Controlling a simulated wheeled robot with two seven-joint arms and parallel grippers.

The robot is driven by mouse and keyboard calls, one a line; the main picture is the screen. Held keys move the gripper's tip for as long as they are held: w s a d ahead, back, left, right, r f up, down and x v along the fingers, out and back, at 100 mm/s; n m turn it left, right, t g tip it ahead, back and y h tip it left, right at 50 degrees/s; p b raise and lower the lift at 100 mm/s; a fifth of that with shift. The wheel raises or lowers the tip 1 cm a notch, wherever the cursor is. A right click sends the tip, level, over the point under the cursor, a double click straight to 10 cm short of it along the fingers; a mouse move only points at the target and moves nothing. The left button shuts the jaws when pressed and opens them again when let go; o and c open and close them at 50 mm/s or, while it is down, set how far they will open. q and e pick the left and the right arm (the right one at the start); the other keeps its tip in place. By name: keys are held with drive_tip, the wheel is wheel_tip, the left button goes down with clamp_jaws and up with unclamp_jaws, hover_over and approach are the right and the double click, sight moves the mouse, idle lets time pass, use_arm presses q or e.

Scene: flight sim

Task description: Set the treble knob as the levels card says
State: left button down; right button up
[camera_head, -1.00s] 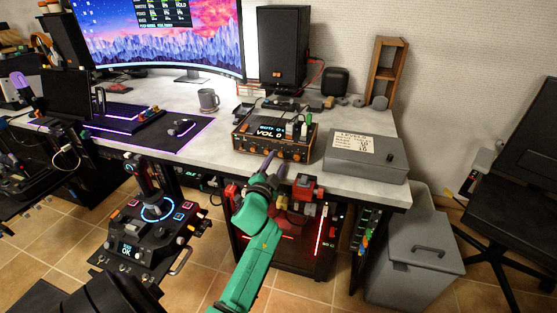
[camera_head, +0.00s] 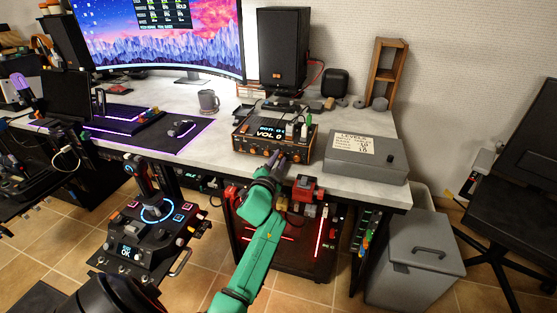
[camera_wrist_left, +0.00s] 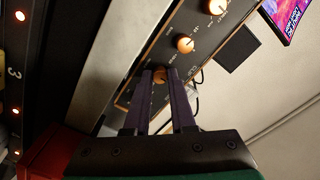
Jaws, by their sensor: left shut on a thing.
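The audio unit (camera_head: 240,143) is a black box with an orange frame and a lit screen reading VOL 0, near the desk's front edge. A row of orange knobs runs along its front. My left gripper (camera_head: 279,157) reaches its front from below and is shut on one knob. In the left wrist view, this knob (camera_wrist_left: 160,76) shows between the dark fingertips (camera_wrist_left: 161,80), with two more knobs beyond. The knob's label is not readable. The levels card (camera_head: 354,144) lies on a grey box to the right; its small numbers are hard to read. My right gripper is not in view.
The grey box (camera_head: 368,168) stands right of the audio unit. Red and grey devices (camera_head: 306,188) sit under the desk edge, close right of my left arm. A mug (camera_head: 208,101) and a speaker (camera_head: 283,50) stand behind. A flight stick panel (camera_head: 150,222) is at left.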

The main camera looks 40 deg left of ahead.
use_arm(q)
drive_tip(key=n+p, duration=0.2)
drive_tip(key=n, duration=0.2)
drive_tip(key=shift+n, duration=0.3)
drive_tip(key=shift+n+p, duration=0.6)
drive_tip(key=shift+n, duration=0.7)
drive_tip(key=c, duration=0.8)
unclamp_jaws()
drive_tip(key=shift+o, duration=0.2)
